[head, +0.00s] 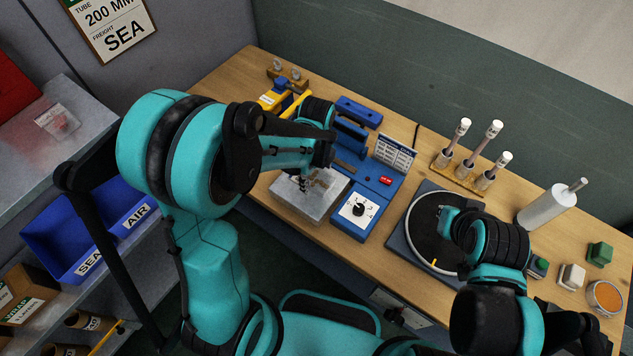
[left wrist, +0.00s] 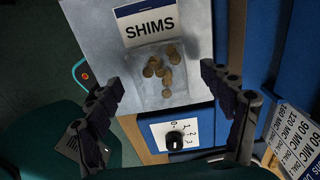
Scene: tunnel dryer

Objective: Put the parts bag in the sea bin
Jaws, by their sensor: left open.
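A clear parts bag with several round brassy pieces lies flat on a grey metal tray labelled SHIMS (left wrist: 85,40); the bag (left wrist: 165,88) shows in the left wrist view. In the head view the tray (head: 338,183) is at the bench's front edge and my left gripper (head: 305,184) hangs over it, partly hiding the bag. My left gripper (left wrist: 162,85) is open, fingers apart either side of the bag, empty. The blue bin labelled SEA (head: 58,262) stands on the left shelf, beside the one labelled AIR (head: 122,203). My right arm is over the round turntable; its fingers cannot be made out.
A blue sealer with a dial (head: 357,208) stands right of the tray. A wall sign (head: 118,28) reads 200 MM, SEA. Another clear bag (head: 57,121) lies on the upper shelf.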

